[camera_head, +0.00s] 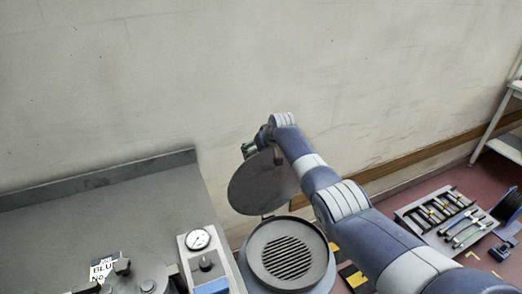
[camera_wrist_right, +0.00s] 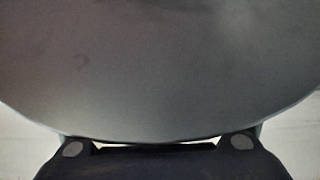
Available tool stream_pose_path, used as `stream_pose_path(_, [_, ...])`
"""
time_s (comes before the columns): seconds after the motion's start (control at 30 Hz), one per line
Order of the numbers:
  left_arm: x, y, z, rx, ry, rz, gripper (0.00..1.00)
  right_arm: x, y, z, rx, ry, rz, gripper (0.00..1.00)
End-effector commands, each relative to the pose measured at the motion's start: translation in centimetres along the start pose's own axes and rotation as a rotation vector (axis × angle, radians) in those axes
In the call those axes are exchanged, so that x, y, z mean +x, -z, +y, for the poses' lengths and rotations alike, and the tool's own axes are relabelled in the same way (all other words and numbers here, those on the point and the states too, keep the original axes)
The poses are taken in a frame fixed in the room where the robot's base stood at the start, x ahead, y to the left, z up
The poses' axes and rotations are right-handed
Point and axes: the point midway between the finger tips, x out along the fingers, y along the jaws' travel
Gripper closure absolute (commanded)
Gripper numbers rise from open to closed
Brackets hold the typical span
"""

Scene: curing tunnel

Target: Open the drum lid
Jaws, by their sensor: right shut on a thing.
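The drum (camera_head: 245,268) stands in the lower middle of the head view, its round mouth uncovered and a dark slatted grate inside. The drum lid (camera_head: 262,188), a dark grey disc, is raised behind the mouth and tilted up, its lower edge close to the drum's back rim. My right gripper (camera_head: 250,150) is at the lid's upper edge, shut on it, partly hidden by my right wrist. In the right wrist view, the lid (camera_wrist_right: 160,70) fills most of the picture, with its edge at the fingers (camera_wrist_right: 157,146). My left gripper is out of view.
A control box (camera_head: 205,262) with a gauge stands left of the drum, beside a grey bench (camera_head: 150,205). A wall (camera_head: 200,80) is close behind the lid. A tool tray (camera_head: 440,218) and a shelf (camera_head: 510,120) are at right.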

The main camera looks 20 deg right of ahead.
Motion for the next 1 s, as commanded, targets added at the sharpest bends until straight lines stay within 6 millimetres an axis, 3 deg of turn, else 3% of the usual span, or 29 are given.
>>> stream_pose_path(0.03, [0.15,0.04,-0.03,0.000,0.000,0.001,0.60,0.94,-1.59,-0.47,0.002,0.008,-0.026,0.58])
stream_pose_path(0.8, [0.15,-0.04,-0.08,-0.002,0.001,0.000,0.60,0.95,-1.60,-0.58,0.003,0.010,-0.027,0.58])
stream_pose_path(0.83, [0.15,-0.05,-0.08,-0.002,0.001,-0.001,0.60,0.95,-1.60,-0.59,0.003,0.010,-0.027,0.13])
stream_pose_path(0.9, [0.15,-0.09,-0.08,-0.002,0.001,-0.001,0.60,0.95,-1.62,-0.59,0.003,0.010,-0.028,0.00])
stream_pose_path(1.0, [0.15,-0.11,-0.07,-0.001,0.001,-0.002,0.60,0.94,-1.64,-0.58,0.003,0.010,-0.029,0.00])
